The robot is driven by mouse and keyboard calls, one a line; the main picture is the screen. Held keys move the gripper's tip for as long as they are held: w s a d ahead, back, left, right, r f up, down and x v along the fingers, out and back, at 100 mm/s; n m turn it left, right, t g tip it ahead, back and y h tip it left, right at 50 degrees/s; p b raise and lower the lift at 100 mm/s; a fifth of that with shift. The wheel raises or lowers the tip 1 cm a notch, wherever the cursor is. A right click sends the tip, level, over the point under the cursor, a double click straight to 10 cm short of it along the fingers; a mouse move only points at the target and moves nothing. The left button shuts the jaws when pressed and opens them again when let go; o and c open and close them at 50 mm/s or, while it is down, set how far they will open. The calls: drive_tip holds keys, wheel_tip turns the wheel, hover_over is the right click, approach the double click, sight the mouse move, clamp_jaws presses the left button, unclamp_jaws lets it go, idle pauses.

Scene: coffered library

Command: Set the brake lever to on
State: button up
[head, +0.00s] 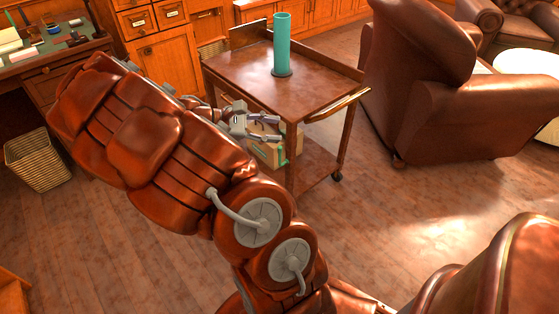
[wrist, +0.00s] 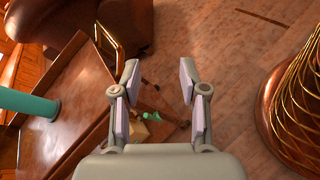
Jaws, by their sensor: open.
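A wooden cart (head: 315,85) on casters stands beyond my arm, and its top also shows at left in the wrist view (wrist: 75,100). I cannot clearly make out a brake lever; a small green part (wrist: 152,118) shows low by the cart between my fingers in the wrist view, but I cannot tell what it is. My gripper (head: 276,128) is open and empty beside the near left side of the cart, below its top. In the wrist view my gripper (wrist: 158,78) has its two fingers wide apart. My arm hides part of the cart's left side.
A teal cylinder (head: 282,42) stands upright on the cart top. A tan box (head: 266,153) sits on the lower shelf. A leather armchair (head: 425,100) is at right, a wicker basket (head: 38,160) at left.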

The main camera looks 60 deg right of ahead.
drive_tip(key=w+d+f+n+h+b, duration=0.2)
drive_tip(key=w+d+f+b, duration=0.15)
drive_tip(key=f, duration=0.25)
drive_tip(key=w+d+f+n+h+b, duration=0.1)
drive_tip(key=w+d+f+n+b, duration=0.2)
drive_tip(key=f, duration=0.4)
drive_tip(key=n+t+h+b, duration=0.1)
drive_tip(key=n+h+b, duration=0.25)
drive_tip(key=b, duration=0.25)
approach(280, 148)
drive_tip(key=d, duration=0.3)
drive_tip(key=shift+n+t+y, duration=0.25)
drive_tip(key=shift+n+t, duration=0.05)
drive_tip(key=shift+n, duration=0.05)
drive_tip(key=shift+s+b+x, duration=0.15)
drive_tip(key=shift+b+x, duration=0.5)
drive_tip(key=shift+x, duration=1.2)
drive_tip(key=shift+s+b+x, duration=0.2)
drive_tip(key=shift+b+x, duration=0.4)
drive_tip(key=shift+x, duration=1.3)
drive_tip(key=shift+a, duration=0.15)
clamp_jaws()
